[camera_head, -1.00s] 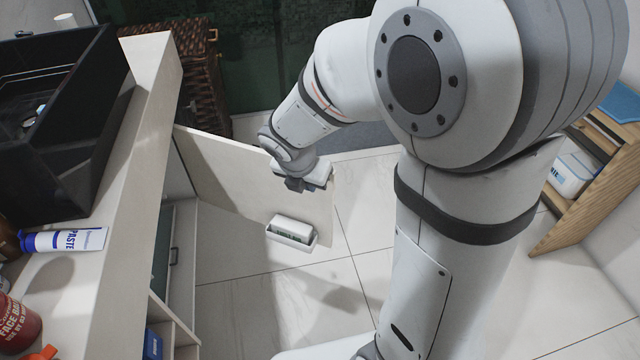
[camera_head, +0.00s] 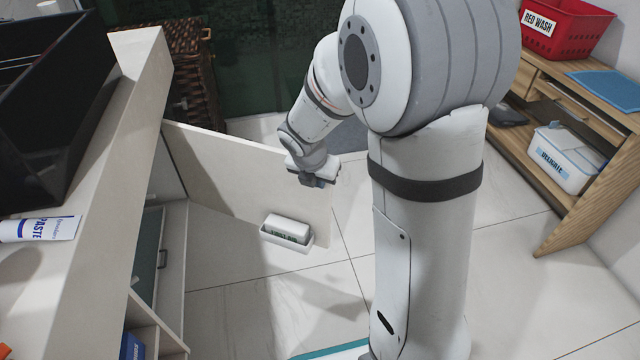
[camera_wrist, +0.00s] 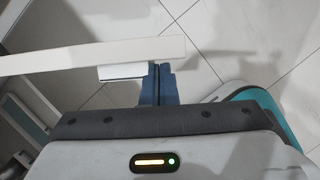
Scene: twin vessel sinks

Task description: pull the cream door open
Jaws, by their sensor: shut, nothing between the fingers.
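The cream door (camera_head: 225,172) stands swung out wide from the cabinet on the left, its inner face with a small white holder (camera_head: 287,240) showing. A white box (camera_head: 288,229) sits in that holder. My gripper (camera_head: 318,183) is at the upper part of the door near its free edge, on the side with the holder. In the wrist view the door's edge (camera_wrist: 90,57) is a pale bar across the left. My shut, empty fingers (camera_wrist: 159,80) are close beside the bar's end; I cannot tell whether they touch it.
The counter (camera_head: 110,150) carries a black tray (camera_head: 60,110) and a paste tube (camera_head: 40,229). A wicker basket (camera_head: 190,75) stands behind the door. A wooden shelf (camera_head: 590,210) with a red basket (camera_head: 565,28) stands at right.

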